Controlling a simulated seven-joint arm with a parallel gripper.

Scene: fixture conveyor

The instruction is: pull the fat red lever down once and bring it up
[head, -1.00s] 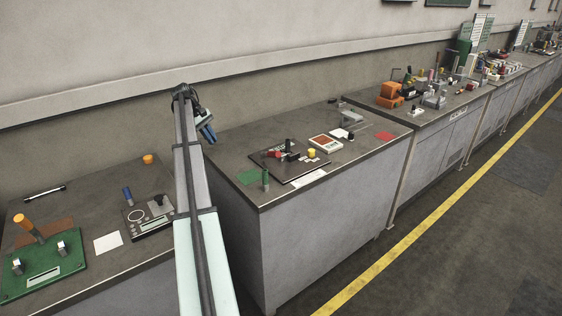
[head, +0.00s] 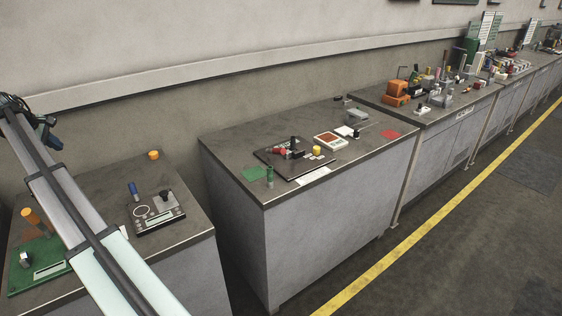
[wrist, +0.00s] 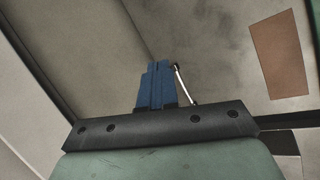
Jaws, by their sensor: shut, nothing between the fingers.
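A thick red-ended part (head: 279,151), which looks like the red lever, lies low on a dark panel (head: 266,158) on the middle bench. A black upright knob and a yellow knob (head: 316,150) share that panel. Whether the red lever is up or down is too small to tell. My gripper (head: 50,136) is far off at the left edge of the head view, over the left bench and close to the wall. In the wrist view its blue fingers (wrist: 157,84) are together, with nothing between them.
The left bench holds a green board (head: 22,278) with an orange-topped lever (head: 30,216), and a dark device (head: 157,216) with a black knob. A gap separates it from the middle bench. A brown mat (wrist: 280,54) and thin rod (wrist: 181,80) show below the gripper.

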